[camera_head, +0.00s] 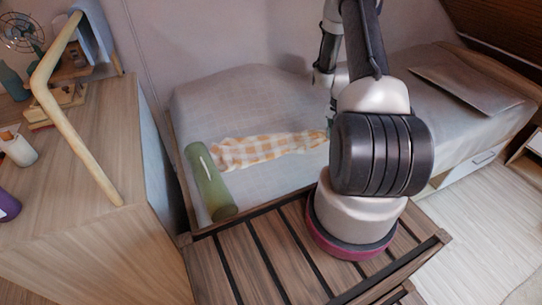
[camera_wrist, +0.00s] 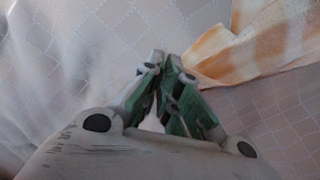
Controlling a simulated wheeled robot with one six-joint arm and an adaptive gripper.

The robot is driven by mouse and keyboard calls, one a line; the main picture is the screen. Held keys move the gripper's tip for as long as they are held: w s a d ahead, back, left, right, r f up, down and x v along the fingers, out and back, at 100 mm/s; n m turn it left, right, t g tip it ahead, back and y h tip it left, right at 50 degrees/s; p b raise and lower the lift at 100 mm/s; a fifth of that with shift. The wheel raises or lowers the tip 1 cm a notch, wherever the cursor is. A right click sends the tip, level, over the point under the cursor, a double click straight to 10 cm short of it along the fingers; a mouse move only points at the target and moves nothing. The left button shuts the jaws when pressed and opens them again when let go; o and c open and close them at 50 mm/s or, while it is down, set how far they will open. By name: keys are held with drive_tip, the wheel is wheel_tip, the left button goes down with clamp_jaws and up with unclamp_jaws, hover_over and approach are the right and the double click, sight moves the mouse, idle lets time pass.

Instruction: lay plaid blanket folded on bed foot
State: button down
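The plaid blanket (camera_head: 262,150), orange and white checks, lies as a long rumpled strip across the grey bed (camera_head: 239,98). Its right end narrows toward my gripper, which is mostly hidden behind my arm in the head view. In the wrist view my gripper (camera_wrist: 166,62) has its green-padded fingers close together, low over the pale quilted bed cover. A corner of the blanket (camera_wrist: 262,42) tapers to the right fingertip and passes behind it. The fingers appear shut on this corner, though the contact itself is hidden.
A green bolster (camera_head: 208,182) lies at the blanket's left end. A slatted wooden bench (camera_head: 262,262) stands in front of the bed. A desk (camera_head: 85,165) with small items is at left.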

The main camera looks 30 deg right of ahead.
drive_tip(key=d+f, duration=0.3)
drive_tip(key=shift+s+d+f, duration=0.3)
drive_tip(key=shift+s+d, duration=0.05)
drive_tip(key=c, duration=1.2)
unclamp_jaws()
drive_tip(key=shift+c, duration=0.2)
